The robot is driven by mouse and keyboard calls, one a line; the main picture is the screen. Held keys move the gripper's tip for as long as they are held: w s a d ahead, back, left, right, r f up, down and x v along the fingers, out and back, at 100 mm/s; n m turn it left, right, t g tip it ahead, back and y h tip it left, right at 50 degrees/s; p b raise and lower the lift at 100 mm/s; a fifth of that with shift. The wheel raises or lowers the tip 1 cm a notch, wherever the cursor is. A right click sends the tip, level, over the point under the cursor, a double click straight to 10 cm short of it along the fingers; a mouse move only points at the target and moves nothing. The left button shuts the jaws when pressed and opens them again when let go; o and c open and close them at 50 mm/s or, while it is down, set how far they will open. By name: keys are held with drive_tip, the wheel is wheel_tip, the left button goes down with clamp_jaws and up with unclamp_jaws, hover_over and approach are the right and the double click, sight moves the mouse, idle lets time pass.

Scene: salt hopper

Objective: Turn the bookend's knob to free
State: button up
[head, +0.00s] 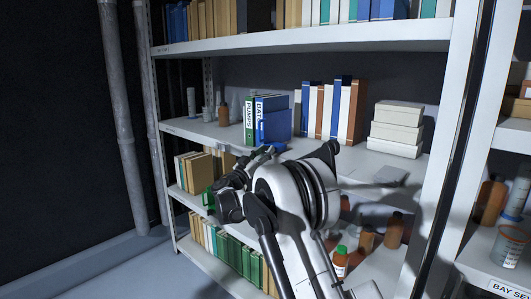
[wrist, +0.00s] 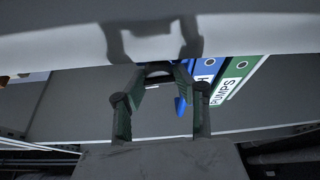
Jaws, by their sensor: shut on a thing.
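A blue bookend (head: 278,125) stands on the middle shelf, at the right of a blue binder (head: 262,106) and a green binder (head: 249,120) labelled PUMPS. In the wrist view, a small blue part (wrist: 181,105) shows between the fingers. My gripper (wrist: 159,80) is at the shelf's front edge, its two dark green fingers closed in around a small rounded grey piece, which seems to be the knob (wrist: 158,69). The knob is mostly hidden by the fingers. In the head view, my gripper (head: 265,153) is just below the bookend, partly covered by my arm.
A row of books (head: 330,110) and stacked white boxes (head: 397,128) stand further right on the same shelf. Bottles (head: 222,113) stand at the left. The lower shelf holds brown bottles (head: 366,238) and more books. The shelf's front edge is close to my gripper.

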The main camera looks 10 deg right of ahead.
drive_tip(key=shift+n+t+y, duration=0.4)
drive_tip(key=shift+n, duration=0.9)
drive_tip(key=o, duration=1.2)
drive_tip(key=shift+a+f, duration=0.1)
drive_tip(key=v, duration=1.1)
drive_tip(key=shift+s+a+f, duration=0.1)
drive_tip(key=shift+s+a, duration=0.15)
drive_tip(key=shift+s, duration=0.1)
